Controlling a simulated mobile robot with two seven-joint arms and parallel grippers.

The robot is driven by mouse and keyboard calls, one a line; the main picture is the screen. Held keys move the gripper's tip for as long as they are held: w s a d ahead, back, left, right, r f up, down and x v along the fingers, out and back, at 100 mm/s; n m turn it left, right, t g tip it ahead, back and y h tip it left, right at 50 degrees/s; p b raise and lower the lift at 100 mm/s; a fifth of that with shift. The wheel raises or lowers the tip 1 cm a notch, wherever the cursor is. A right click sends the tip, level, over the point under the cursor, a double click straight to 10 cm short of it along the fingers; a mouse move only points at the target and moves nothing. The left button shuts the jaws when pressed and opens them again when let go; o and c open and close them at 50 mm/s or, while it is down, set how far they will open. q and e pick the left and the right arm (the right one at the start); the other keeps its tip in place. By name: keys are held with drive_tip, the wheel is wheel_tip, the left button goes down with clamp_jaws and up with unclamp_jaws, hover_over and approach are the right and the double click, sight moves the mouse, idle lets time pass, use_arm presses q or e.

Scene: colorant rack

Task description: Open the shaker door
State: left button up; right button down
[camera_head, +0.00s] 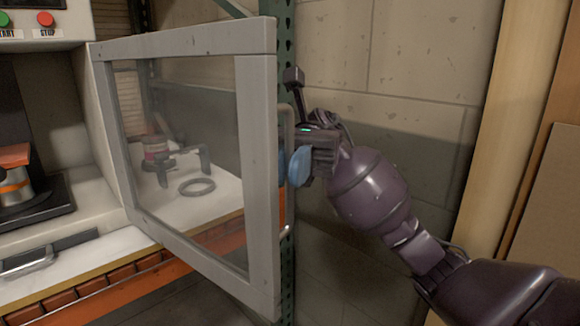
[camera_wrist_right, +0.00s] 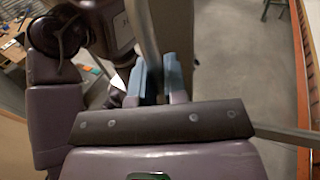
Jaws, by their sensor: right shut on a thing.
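The shaker door (camera_head: 259,180) is a grey frame with a clear pane. It stands swung out from the white shaker (camera_head: 95,120), its left edge at the cabinet. A thin metal handle (camera_head: 289,205) runs upright along the door's free edge. My right gripper (camera_head: 291,166), with blue fingertips, is shut on the handle from the right. In the right wrist view the gripper (camera_wrist_right: 157,76) has its blue fingers on either side of the handle bar (camera_wrist_right: 142,35). Part of the grip is hidden behind the door frame. My left gripper does not show.
A green button (camera_head: 3,18) and a red button (camera_head: 45,18) sit on the shaker panel. A dark ring (camera_head: 197,187) lies on a white surface seen through the pane. A block wall (camera_head: 420,80) stands behind my right arm.

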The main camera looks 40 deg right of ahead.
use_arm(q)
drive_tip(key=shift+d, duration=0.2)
use_arm(e)
drive_tip(key=shift+w+d+f, duration=0.1)
drive_tip(key=shift+d, duration=0.05)
drive_tip(key=c, duration=1.2)
unclamp_jaws()
drive_tip(key=shift+w+d, duration=0.1)
use_arm(q)
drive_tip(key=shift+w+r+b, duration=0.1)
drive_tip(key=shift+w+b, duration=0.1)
drive_tip(key=shift+b, duration=0.1)
use_arm(e)
drive_tip(key=v, duration=1)
drive_tip(key=shift+w+d, duration=0.2)
drive_tip(key=shift+d, duration=0.05)
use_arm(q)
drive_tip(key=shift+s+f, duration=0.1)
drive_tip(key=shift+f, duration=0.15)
use_arm(e)
drive_tip(key=shift+a, duration=0.1)
